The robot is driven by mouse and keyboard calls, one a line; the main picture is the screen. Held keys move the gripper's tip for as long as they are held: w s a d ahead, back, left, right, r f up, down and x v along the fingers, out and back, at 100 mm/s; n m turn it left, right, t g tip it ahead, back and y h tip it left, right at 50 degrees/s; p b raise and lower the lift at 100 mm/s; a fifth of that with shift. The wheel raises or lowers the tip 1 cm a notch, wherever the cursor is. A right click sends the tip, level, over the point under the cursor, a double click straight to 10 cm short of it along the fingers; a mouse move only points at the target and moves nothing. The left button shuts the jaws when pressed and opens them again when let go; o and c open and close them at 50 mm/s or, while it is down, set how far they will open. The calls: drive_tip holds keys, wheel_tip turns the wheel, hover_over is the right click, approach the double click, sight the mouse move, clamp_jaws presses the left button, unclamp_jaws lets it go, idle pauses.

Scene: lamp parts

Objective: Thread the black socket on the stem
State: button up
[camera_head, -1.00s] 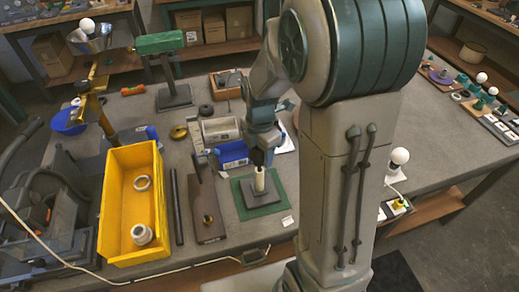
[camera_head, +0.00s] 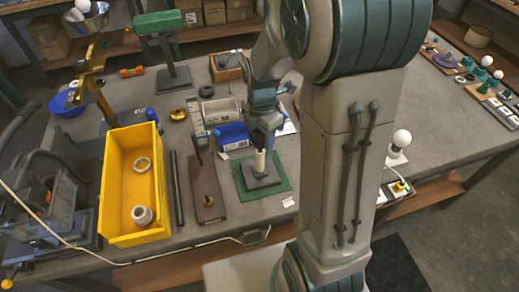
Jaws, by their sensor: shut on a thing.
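The pale cream stem (camera_head: 260,162) stands upright on a dark square base (camera_head: 261,179), which rests on a green mat (camera_head: 276,188). My gripper (camera_head: 265,137) points down directly over the stem. It is shut on the small black socket (camera_head: 261,145), which shows as a dark shape at the top of the stem. The socket is mostly hidden by the fingers. I cannot tell whether it touches the stem or sits just above it.
A yellow bin (camera_head: 130,190) with pale rings stands at the left. A dark rod (camera_head: 177,188) and a brown board with a post (camera_head: 207,192) lie between bin and mat. A bulb (camera_head: 401,139) stands right of my arm.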

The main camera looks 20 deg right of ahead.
drive_tip(key=shift+f+b, duration=1.15)
drive_tip(key=shift+f, duration=0.05)
idle(1.6)
drive_tip(key=shift+o, duration=0.3)
drive_tip(key=shift+c, duration=0.9)
drive_tip(key=shift+s+f, duration=0.2)
drive_tip(key=shift+f, duration=0.05)
drive_tip(key=shift+s+f+m+b, duration=0.1)
drive_tip(key=shift+m+b, duration=0.15)
drive_tip(key=shift+m, duration=1.45)
drive_tip(key=shift+s+m+b, duration=0.1)
drive_tip(key=shift+m+b, duration=0.15)
drive_tip(key=shift+m, duration=1.45)
